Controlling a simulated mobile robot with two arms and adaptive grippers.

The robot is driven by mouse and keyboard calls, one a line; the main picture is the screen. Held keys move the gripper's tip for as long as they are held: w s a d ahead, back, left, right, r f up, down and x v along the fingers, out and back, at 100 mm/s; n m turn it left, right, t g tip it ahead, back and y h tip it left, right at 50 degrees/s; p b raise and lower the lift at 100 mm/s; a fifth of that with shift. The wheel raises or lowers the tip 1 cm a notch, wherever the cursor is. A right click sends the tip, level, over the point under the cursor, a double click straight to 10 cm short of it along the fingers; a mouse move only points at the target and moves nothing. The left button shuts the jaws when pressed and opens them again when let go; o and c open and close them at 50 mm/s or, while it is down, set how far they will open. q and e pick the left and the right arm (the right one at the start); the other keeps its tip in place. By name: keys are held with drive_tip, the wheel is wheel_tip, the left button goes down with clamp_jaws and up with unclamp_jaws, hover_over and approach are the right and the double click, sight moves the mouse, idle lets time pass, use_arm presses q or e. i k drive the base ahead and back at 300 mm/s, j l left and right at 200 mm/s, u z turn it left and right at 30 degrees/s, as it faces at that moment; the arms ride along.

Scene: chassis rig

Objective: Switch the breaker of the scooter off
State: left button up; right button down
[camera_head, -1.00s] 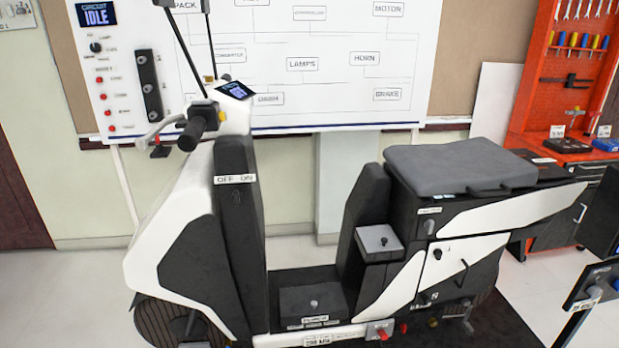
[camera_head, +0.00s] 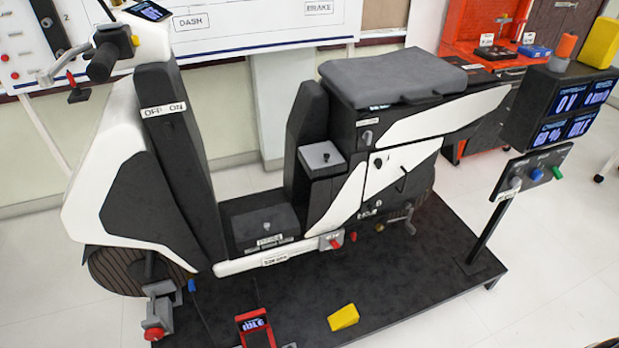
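The white and black scooter (camera_head: 215,265) stands on a dark platform. A white "OFF ON" label (camera_head: 163,109) is on its front column. A red part (camera_head: 332,242) sits low on the side rail beside small labels too small to read. Neither gripper is in view.
The dark platform (camera_head: 420,262) carries a yellow wedge (camera_head: 343,317) and a red meter (camera_head: 255,328). A display stand (camera_head: 560,110) is at the right, reading "0 V" at upper left. A red workbench (camera_head: 480,50) is behind. Pale floor lies right of the platform.

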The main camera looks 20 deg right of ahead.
sight(335, 245)
drive_tip(key=z, duration=1.2)
drive_tip(key=i+l+z, duration=0.1)
drive_tip(key=z, duration=0.3)
drive_tip(key=i+l, duration=0.15)
drive_tip(key=i, duration=0.2)
